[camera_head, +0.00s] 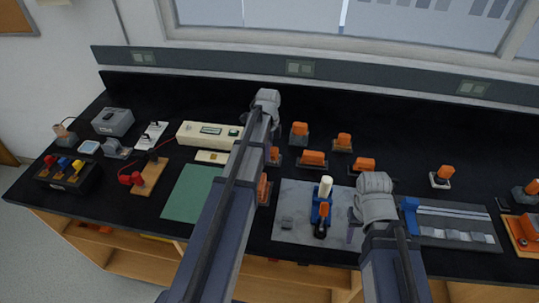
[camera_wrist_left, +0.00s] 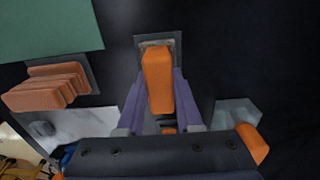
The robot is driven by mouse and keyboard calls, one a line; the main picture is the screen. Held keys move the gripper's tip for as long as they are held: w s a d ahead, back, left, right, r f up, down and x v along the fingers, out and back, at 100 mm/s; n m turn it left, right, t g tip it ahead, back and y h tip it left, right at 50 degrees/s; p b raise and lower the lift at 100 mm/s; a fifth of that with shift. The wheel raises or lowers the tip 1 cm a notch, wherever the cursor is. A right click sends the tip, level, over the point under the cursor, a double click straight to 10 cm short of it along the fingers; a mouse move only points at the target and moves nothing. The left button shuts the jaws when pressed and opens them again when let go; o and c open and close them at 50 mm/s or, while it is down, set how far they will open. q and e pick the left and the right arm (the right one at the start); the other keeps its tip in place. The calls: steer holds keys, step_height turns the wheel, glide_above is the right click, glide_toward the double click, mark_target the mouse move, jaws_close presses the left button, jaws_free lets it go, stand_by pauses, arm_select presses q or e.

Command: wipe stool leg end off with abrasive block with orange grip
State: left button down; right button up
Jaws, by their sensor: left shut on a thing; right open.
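The abrasive block with an orange grip (camera_wrist_left: 158,80) is between the purple fingers of my left gripper (camera_wrist_left: 160,108), which is shut on the grip. The block's grey base shows at the top. In the head view the block (camera_head: 273,155) is partly hidden by my left arm; I cannot tell whether it touches the bench. A pale, upright cylinder end (camera_head: 326,185), seemingly the stool leg end, sits in a blue clamp with an orange handle on a grey slab (camera_head: 290,205). My right gripper (camera_head: 355,235) is open and empty, just right of the clamp.
Several other orange-gripped blocks (camera_head: 313,159) stand around the held one; a ridged orange one (camera_wrist_left: 50,88) is close by. A green mat (camera_head: 190,192) lies left, a blue-ended rail fixture (camera_head: 450,225) right.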

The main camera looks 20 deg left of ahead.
arm_select(q)
steer(key=shift+r, duration=0.15)
arm_select(e)
steer(key=shift+r, duration=0.15)
arm_select(q)
step_height(320, 180, up, 4)
steer(key=p, duration=0.4)
arm_select(e)
step_height(320, 180, up, 4)
steer(key=shift+f, duration=0.1)
